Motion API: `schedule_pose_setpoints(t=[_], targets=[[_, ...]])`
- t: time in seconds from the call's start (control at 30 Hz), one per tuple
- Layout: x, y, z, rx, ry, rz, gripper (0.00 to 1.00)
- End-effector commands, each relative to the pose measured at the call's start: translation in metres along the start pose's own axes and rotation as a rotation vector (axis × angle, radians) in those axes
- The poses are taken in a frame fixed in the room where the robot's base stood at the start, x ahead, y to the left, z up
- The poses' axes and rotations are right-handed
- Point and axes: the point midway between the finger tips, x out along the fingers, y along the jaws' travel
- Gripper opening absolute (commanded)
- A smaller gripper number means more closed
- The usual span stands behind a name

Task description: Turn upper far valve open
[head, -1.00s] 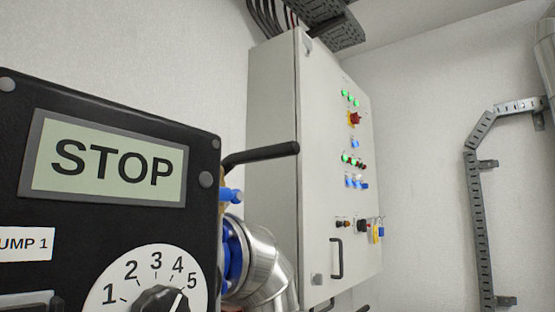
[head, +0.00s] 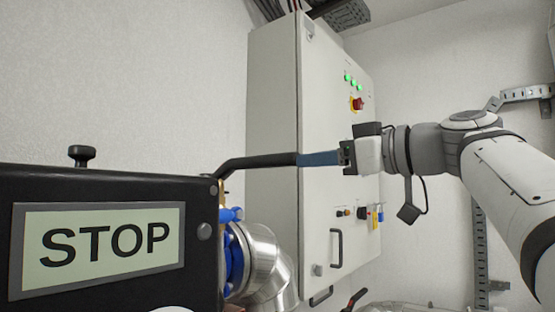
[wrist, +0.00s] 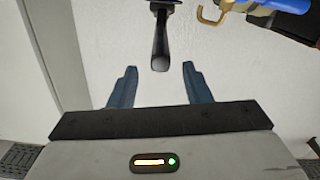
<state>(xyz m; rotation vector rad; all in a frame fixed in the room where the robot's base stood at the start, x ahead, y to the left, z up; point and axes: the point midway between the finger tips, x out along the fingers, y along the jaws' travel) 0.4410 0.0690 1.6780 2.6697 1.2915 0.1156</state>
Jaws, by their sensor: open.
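The valve's black lever handle (head: 262,160) sticks out to the right from behind the black STOP box in the head view. It lies nearly level, bent down at its left end. My gripper (head: 302,159) meets the handle's free end from the right, its blue fingers in line with it. In the wrist view the black handle (wrist: 160,45) points toward my gripper (wrist: 159,69). Its tip sits between the two open blue fingertips, with a gap on both sides. The valve body is mostly hidden behind the box.
The black box with the STOP display (head: 105,248) fills the lower left. A grey control cabinet (head: 272,120) with lights and switches stands behind the handle. A silver pipe elbow (head: 265,265) with a blue flange lies below. A red-tipped handle (head: 357,297) shows at the bottom.

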Motion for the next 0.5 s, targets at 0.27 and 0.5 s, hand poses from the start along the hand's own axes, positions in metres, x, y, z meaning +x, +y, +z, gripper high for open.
schedule_pose_setpoints(t=[0.27, 0.5], targets=[[0.029, -0.002, -0.006, -0.006, 0.008, -0.010, 0.44], [0.062, -0.002, -0.006, -0.005, 0.007, -0.008, 0.44]])
